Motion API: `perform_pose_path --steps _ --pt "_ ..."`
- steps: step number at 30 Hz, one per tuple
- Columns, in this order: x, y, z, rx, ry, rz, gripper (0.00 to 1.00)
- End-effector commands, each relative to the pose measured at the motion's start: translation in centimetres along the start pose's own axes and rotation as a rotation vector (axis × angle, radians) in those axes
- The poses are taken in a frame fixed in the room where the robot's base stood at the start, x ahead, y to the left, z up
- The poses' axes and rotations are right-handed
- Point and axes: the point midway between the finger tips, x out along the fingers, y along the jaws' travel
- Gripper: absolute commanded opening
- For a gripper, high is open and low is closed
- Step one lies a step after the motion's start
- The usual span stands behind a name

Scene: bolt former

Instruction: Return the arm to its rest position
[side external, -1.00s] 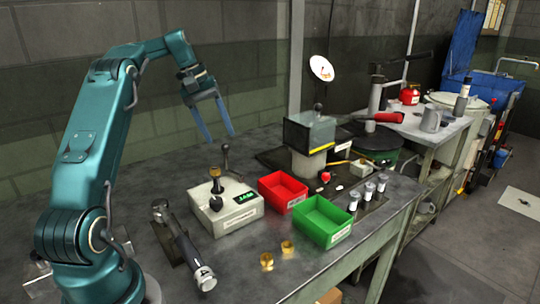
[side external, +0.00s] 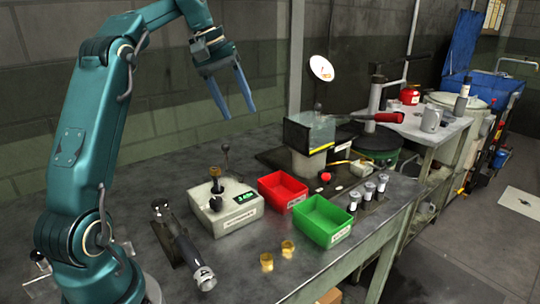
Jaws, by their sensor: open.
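My gripper (side external: 234,100) is at the end of my teal arm, high above the bench in the side view. Its two blue fingers point down and are spread apart, with nothing between them. It hangs in the air in front of the block wall, above and behind the white control box (side external: 226,211) and to the left of the press-like machine (side external: 310,140). It touches nothing.
A red bin (side external: 282,189) and a green bin (side external: 321,222) stand empty on the bench (side external: 325,270). Two brass pieces (side external: 267,261) sit near the front edge. A dark cylindrical tool (side external: 180,243) lies near my base. A red-handled lever (side external: 375,118) sticks out at the machine.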

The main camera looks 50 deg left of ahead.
Motion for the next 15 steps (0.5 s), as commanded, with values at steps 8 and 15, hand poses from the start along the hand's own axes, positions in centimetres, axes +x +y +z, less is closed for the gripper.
perform_pose_path --steps 8,15 --pt "-3.1 5.9 9.4 0.267 0.054 0.002 0.58" --pt "-3.1 5.9 17.5 0.485 0.109 0.005 0.58"
